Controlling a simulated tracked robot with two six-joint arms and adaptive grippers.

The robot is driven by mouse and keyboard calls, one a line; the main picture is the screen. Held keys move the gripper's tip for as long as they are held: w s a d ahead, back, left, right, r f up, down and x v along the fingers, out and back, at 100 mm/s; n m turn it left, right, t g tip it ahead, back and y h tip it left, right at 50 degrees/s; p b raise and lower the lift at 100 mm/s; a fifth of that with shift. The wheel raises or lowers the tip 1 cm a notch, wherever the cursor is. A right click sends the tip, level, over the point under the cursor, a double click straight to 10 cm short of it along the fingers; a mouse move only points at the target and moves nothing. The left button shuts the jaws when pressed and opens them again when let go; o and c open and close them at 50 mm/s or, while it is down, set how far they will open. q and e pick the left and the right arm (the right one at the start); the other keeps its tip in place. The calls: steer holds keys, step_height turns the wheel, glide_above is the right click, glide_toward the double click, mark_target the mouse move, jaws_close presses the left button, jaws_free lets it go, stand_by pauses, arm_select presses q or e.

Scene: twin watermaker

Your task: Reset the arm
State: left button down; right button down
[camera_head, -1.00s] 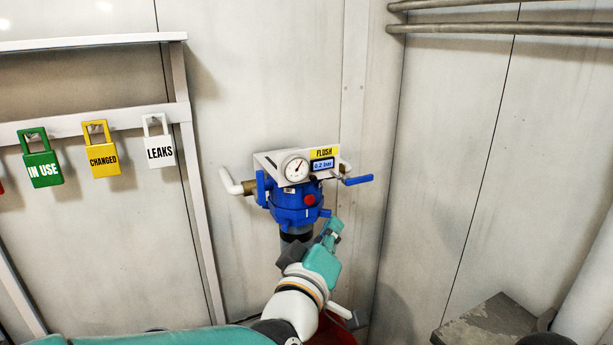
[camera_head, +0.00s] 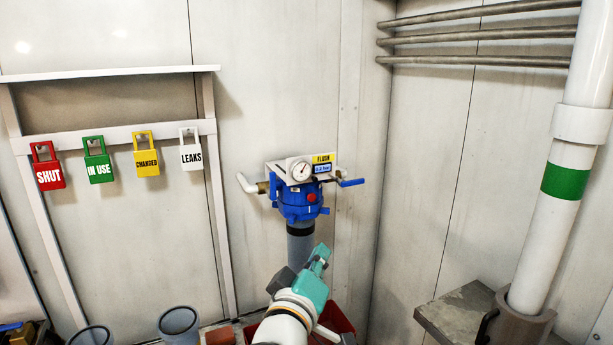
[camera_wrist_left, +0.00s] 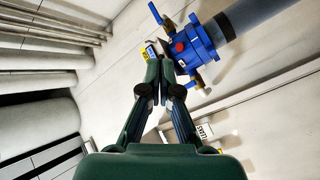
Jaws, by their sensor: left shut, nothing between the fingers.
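My left gripper (camera_head: 318,258) is in front of and below the blue filter housing (camera_head: 300,203) in the head view, apart from it as far as I can tell. In the left wrist view the left gripper (camera_wrist_left: 160,72) has its two fingers together with nothing between them. The housing (camera_wrist_left: 194,45) lies beyond the fingertips there, with its grey pipe running to the upper right. A gauge (camera_head: 299,171), a yellow FLUSH label (camera_head: 322,158) and a blue lever (camera_head: 351,183) sit at the top of the housing. My right gripper is in neither view.
Red SHUT (camera_head: 48,172), green IN USE (camera_head: 98,167), yellow CHANGED (camera_head: 146,161) and white LEAKS (camera_head: 191,156) padlocks hang on a rack at left. Two grey tubes stand below, one (camera_head: 179,324) nearer my arm. A white pipe (camera_head: 562,150) and grey block (camera_head: 458,318) are at right.

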arm_select(q)
steer(key=w+a+f+n+g+y+p, duration=0.1)
steer(key=w+a+f+g+y+p, duration=0.1)
steer(key=a+f, duration=0.45)
steer(key=w+a+f+g+y+p, duration=0.1)
steer(key=w+a+f, duration=0.25)
steer(key=f, duration=0.55)
steer(key=s+a+f+g+y+p, duration=0.1)
steer(key=s+a+f+g, duration=0.2)
steer(key=f, duration=0.5)
steer(key=s+a+f+g+p, duration=0.2)
steer(key=s+a+f, duration=0.2)
steer(key=f, duration=0.4)
steer(key=s+f+m+g+p, duration=0.2)
steer(key=s+f+g, duration=0.3)
steer(key=s+f, duration=0.8)
steer(key=s+d+m+g+h, duration=0.2)
steer(key=s+m+g, duration=0.1)
steer(key=s, duration=0.9)
steer(key=shift+s+d+g, duration=0.2)
steer(key=shift+d+g, duration=0.1)
steer(key=shift+g, duration=0.1)
steer(key=c, duration=1.9)
jaws_free()
